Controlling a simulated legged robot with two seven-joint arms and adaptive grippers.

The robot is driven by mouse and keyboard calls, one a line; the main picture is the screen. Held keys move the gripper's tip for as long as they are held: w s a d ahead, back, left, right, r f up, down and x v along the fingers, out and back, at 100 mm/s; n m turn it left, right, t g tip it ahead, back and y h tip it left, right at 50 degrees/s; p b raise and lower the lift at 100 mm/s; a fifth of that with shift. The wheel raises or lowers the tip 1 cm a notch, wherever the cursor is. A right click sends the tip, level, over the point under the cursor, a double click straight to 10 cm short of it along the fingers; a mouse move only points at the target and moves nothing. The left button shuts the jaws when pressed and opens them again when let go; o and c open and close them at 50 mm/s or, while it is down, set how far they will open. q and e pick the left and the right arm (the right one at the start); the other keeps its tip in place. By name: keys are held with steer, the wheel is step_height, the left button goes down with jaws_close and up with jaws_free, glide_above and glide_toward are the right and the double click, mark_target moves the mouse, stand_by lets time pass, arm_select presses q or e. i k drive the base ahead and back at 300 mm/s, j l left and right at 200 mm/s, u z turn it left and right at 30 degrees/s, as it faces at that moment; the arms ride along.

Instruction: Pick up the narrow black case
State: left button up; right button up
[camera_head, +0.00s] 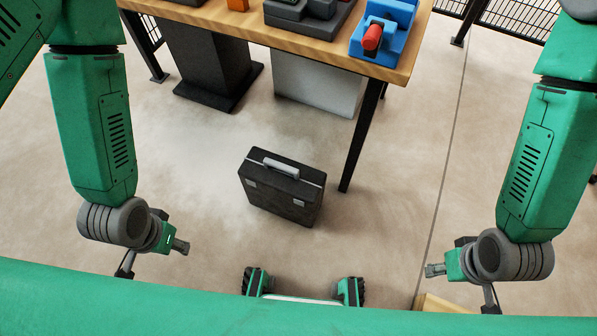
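The narrow black case (281,195) stands upright on the floor near the middle of the view. It has a light grey handle (281,168) on top and two silver latches on the side facing me. My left gripper (181,246) is left of the case and nearer to me, apart from it. My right gripper (434,270) is to the right of the case, also apart from it. Both grippers are small and partly hidden by their wrists, so I cannot tell whether their fingers are open or shut.
A wooden table (290,46) stands behind the case, with a black leg (361,137) close on the case's right. A blue device with a red part (383,32) sits on it. A black block (212,62) and a white box (316,84) are underneath. Floor around the case is clear.

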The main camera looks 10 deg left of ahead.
mark_target(292, 190)
steer(key=u, duration=0.35)
steer(key=i+j+z, duration=0.15)
steer(key=j+z, duration=0.25)
steer(key=i+j+z, duration=0.1)
steer(key=z, duration=0.25)
steer(key=j+z, duration=0.75)
